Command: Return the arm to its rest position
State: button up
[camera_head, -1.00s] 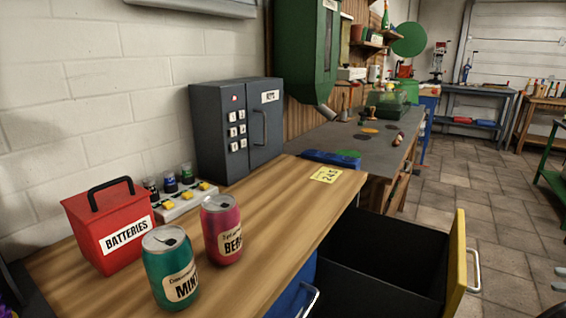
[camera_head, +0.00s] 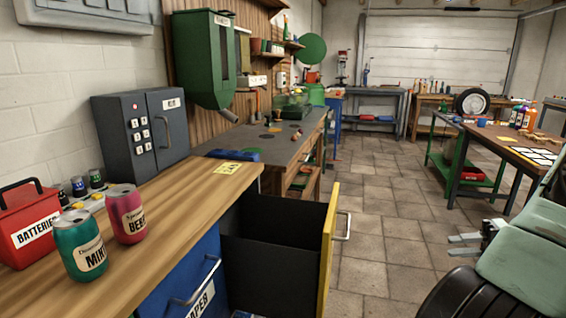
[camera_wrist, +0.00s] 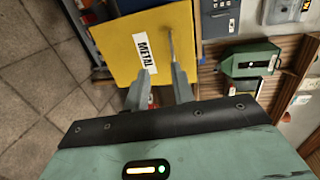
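My gripper (camera_head: 464,245) is at the right of the head view, out over the floor to the right of the open drawer. It is open and empty, with its two fingers apart. My green arm fills the lower right corner. In the wrist view my gripper (camera_wrist: 160,80) points toward the yellow drawer front (camera_wrist: 135,45) labelled METAL, with its handle beyond the fingers. A gap separates gripper and drawer in the head view.
The yellow-fronted drawer (camera_head: 328,245) stands pulled out and looks empty inside. The workbench (camera_head: 190,210) holds a teal can (camera_head: 80,245), a pink can (camera_head: 126,213) and a red batteries box (camera_head: 25,225). A green table (camera_head: 470,160) is at right. Tiled floor between is clear.

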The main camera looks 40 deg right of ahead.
jog(key=w+a+r+n+g+y, duration=0.1)
jog(key=w+a+r+n+g, duration=0.1)
jog(key=w+a+g, duration=0.35)
jog(key=w+a+r+n+g+y, duration=0.1)
jog(key=w+a+r+n+g, duration=0.15)
jog(key=w+a, duration=0.65)
jog(key=w+a+r+n+g+h, duration=0.1)
jog(key=w+a+n+g+h, duration=0.15)
jog(key=a, duration=0.55)
jog(key=w+a+n+g+h, duration=0.15)
jog(key=a+g, duration=0.25)
jog(key=a, duration=0.5)
jog(key=s+a+r+n+t+h, duration=0.1)
jog(key=s+a+n+h, duration=0.15)
jog(key=s+a, duration=0.4)
jog(key=s+a+r+n+t+h, duration=0.1)
jog(key=s+a+n+h, duration=0.2)
jog(key=a, duration=0.6)
jog(key=s+a+r+n+t+h, duration=0.15)
jog(key=s+a+n, duration=0.25)
jog(key=a, duration=0.4)
notch_tip(320, 180, up, 12)
jog(key=p, duration=1.2)
jog(key=shift+s+g, duration=0.4)
jog(key=shift+s, duration=0.05)
jog(key=shift+f, duration=0.1)
